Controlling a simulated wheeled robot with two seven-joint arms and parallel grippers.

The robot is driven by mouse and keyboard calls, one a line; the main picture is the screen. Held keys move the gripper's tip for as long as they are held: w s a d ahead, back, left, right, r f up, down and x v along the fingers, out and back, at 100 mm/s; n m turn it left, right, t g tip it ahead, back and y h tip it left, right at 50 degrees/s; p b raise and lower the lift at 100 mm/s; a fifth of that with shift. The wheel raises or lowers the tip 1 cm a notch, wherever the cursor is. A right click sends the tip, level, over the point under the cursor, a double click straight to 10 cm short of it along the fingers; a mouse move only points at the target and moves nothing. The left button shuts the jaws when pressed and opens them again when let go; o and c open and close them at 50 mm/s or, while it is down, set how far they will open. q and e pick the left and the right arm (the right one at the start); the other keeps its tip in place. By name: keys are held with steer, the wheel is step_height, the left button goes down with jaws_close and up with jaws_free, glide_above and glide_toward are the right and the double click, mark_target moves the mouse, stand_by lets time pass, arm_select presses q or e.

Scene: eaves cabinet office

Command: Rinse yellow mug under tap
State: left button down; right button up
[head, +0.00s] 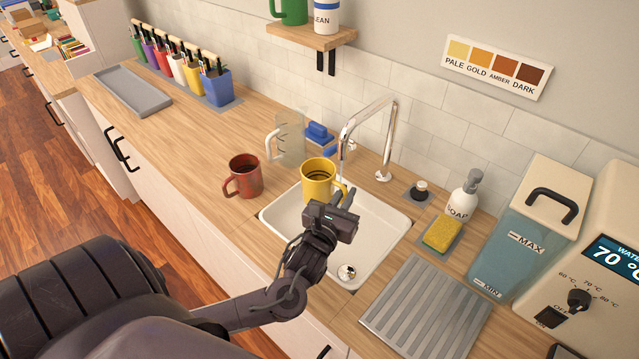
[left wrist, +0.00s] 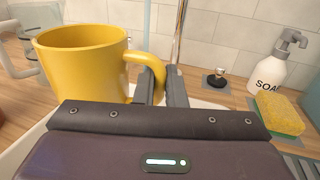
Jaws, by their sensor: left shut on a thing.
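The yellow mug (head: 317,180) is upright above the white sink (head: 385,231) in the head view. It also shows in the left wrist view (left wrist: 82,67), with its handle to the right. My left gripper (head: 346,197) is shut on the mug's handle (left wrist: 146,68); its fingers (left wrist: 163,88) reach the handle from the near side. The chrome tap (head: 390,135) arches over the sink, its spout end just above the mug's right side. A thin stream seems to show below the spout, but I cannot tell surely. My right gripper is not in view.
A red mug (head: 244,176) and a clear jug (head: 290,140) stand left of the sink. A soap bottle (head: 462,198), a yellow-green sponge (head: 440,233) and a ribbed drying mat (head: 425,312) are on the right. A wall shelf (head: 312,36) hangs above. The counter's left middle is clear.

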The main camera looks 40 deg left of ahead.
arm_select(q)
steer(key=shift+s+d+r, duration=0.1)
steer(key=shift+d, duration=0.25)
steer(key=shift+s+a+p, duration=0.25)
steer(key=shift+s+p, duration=0.3)
steer(key=shift+p, duration=0.2)
steer(key=s+a+p, duration=0.2)
steer(key=s+p, duration=0.2)
steer(key=s, duration=0.2)
steer(key=shift+s, duration=0.25)
stand_by(0.8)
steer(key=s+a+r+p, duration=0.1)
steer(key=s+r+p, duration=0.3)
steer(key=p, duration=0.3)
steer(key=shift+s+a, duration=0.35)
steer(key=shift+s, duration=0.05)
